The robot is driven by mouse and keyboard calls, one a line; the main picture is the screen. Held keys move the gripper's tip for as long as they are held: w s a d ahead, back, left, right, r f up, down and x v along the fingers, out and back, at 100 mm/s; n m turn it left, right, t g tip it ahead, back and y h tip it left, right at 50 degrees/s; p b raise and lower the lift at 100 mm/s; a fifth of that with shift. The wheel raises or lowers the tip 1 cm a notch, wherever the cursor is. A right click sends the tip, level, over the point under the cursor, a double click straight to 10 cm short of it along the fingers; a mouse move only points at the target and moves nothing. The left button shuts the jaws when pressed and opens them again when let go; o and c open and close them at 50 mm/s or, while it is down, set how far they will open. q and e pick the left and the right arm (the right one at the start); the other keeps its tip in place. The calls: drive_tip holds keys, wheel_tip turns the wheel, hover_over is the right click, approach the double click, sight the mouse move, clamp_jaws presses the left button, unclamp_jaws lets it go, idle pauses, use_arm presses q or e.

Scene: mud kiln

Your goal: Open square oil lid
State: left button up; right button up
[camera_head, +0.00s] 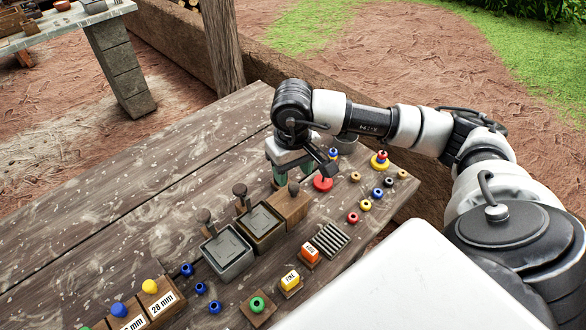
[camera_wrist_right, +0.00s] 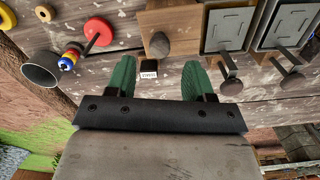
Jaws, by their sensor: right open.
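Two square boxes with grey lids stand on the wooden table: a grey metal one (camera_head: 229,252) and a wooden-sided one (camera_head: 262,227). Both lids look closed, and upright dark knobs stand beside them. They also show in the wrist view, the wooden-sided one (camera_wrist_right: 228,27) and the grey one (camera_wrist_right: 292,24). I cannot tell which holds oil. A wooden block with a dark rounded knob (camera_head: 291,206) stands beside them. My right gripper (camera_head: 292,176), with green fingers, is open and empty (camera_wrist_right: 159,70) near this block, apart from both lids. My left gripper is out of view.
A red disc (camera_head: 323,184), a ringed peg (camera_head: 380,160) and several small coloured rings lie right of the gripper. A ridged grey plate (camera_head: 331,240) and labelled orange and yellow blocks lie in front. The table's left part is clear.

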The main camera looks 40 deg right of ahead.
sight(293, 184)
wheel_tip(293, 184, up, 7)
drive_tip(key=shift+f, duration=0.15)
idle(0.6)
